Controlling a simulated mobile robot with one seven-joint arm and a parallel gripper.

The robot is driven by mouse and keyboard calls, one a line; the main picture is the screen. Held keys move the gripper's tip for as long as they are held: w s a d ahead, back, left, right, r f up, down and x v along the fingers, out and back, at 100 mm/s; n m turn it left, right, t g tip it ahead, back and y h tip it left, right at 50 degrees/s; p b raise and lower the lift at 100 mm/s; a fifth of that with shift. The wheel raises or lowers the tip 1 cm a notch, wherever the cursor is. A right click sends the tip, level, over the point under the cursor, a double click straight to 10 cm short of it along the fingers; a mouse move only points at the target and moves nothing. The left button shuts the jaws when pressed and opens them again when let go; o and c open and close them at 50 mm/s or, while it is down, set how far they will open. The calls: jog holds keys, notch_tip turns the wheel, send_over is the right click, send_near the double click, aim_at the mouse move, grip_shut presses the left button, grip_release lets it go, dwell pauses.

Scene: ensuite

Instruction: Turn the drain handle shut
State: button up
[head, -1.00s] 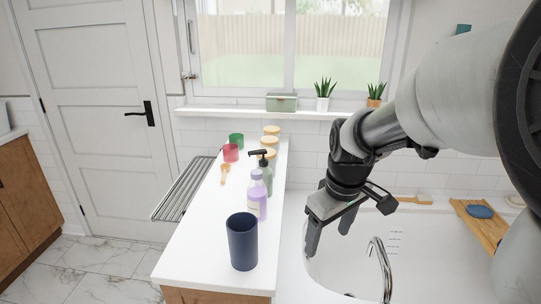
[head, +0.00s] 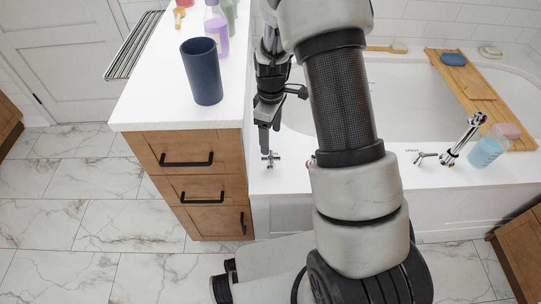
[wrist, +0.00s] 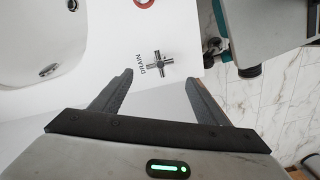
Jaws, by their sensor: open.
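The drain handle (head: 270,158) is a small metal cross-shaped handle on the white tub deck, right beside the wooden cabinet. In the wrist view the drain handle (wrist: 161,64) stands next to the printed word DRAIN, just beyond the fingertips and roughly centred between them. My gripper (head: 268,136) hangs pointing down over the deck near the handle. The wrist view shows my gripper (wrist: 159,79) open, with nothing between its fingers. No contact with the handle shows. My own arm hides part of the tub and deck in the head view.
The cabinet counter (head: 165,100) stands close left of my gripper, with a dark blue cup (head: 202,72) and bottles. The bathtub (head: 420,105) lies behind. Another metal handle (head: 424,158) marked SPRAY, a hand shower (head: 464,138) and a blue-pink bottle (head: 490,148) are at right.

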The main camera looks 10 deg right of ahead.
aim_at(271, 157)
notch_tip(271, 157, down, 10)
jog(key=shift+r+b, duration=0.2)
jog(key=shift+b, duration=0.8)
jog(key=shift+c, duration=0.4)
jog(key=c, duration=1)
jog(key=shift+o, duration=0.2)
